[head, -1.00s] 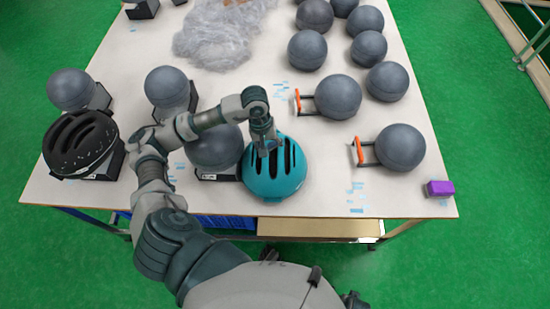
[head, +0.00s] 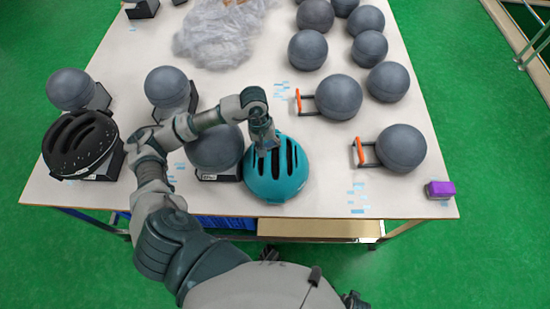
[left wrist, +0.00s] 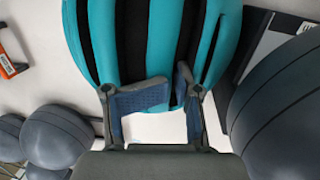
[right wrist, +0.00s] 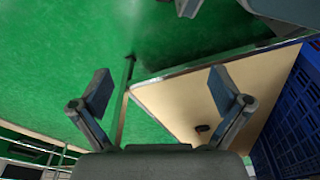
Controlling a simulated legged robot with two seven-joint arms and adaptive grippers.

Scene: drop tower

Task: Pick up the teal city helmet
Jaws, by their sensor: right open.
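The teal city helmet (head: 283,178) sits near the table's front edge, with dark vents along its shell. My left gripper (head: 265,147) is at the helmet's far upper side in the head view. In the left wrist view, the helmet (left wrist: 218,45) fills the upper middle. The left fingers (left wrist: 170,88) overlap its edge, tips turned inward with a narrow gap; I cannot tell whether they grip a rib. My right gripper (right wrist: 160,85) is open and empty, low by the table's front, and outside the head view.
A black helmet (head: 78,143) sits on a grey ball at the left. Several grey balls (head: 338,97) stand around, two with orange-handled fixtures. A purple block (head: 440,189) lies at the right front corner. Crumpled clear plastic (head: 215,35) is at the back. A blue crate (right wrist: 298,125) is at right.

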